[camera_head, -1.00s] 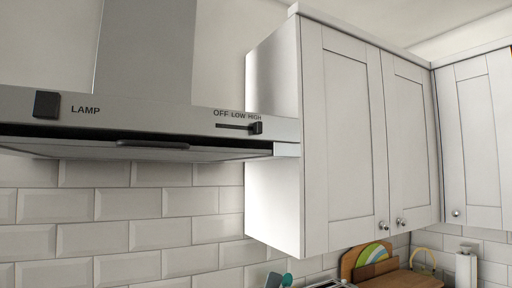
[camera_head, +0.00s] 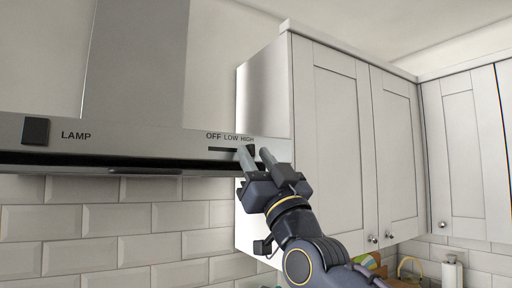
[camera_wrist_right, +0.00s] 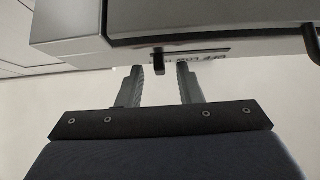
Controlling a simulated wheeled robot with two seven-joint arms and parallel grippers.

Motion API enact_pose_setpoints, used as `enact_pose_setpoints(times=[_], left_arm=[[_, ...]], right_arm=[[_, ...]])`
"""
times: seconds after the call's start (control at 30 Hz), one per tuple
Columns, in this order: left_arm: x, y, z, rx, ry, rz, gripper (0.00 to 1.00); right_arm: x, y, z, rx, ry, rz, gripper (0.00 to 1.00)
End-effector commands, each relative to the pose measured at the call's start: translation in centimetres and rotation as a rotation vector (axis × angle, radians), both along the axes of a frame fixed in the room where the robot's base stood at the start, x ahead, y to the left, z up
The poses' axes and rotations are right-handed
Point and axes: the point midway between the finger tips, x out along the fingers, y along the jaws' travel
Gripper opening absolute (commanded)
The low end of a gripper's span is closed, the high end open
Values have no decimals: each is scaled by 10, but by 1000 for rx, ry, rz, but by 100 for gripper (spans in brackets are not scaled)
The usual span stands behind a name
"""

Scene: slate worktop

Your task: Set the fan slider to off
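The range hood's front panel (camera_head: 125,141) carries the printed words OFF, LOW and HIGH over a dark slot (camera_head: 220,149). The black fan slider knob (camera_head: 251,150) is at the HIGH end, partly hidden by my right gripper. My right gripper (camera_head: 256,152) is open, reaching up from below, with its fingertips at the knob. In the right wrist view, the knob (camera_wrist_right: 160,64) stands between the two open fingertips (camera_wrist_right: 160,70), with a gap on each side. The label there is upside down. My left gripper is not in view.
A black LAMP button (camera_head: 36,130) is at the panel's left. A white wall cabinet (camera_head: 335,140) stands just right of the hood. The hood's underside lip (camera_head: 150,172) runs below the panel. The tiled wall (camera_head: 110,225) below is clear.

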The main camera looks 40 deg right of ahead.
Motion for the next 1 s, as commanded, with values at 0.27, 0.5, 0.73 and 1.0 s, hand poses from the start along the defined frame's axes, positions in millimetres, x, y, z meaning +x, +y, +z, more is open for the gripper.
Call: enact_pose_setpoints(times=[0.27,0.5,0.73,1.0], left_arm=[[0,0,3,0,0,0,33],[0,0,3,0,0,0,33],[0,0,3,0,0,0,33],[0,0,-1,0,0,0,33]], right_arm=[[4,-1,3,0,0,0,33],[4,-1,3,0,0,0,10],[4,-1,3,0,0,0,0],[4,0,2,0,0,0,0]])
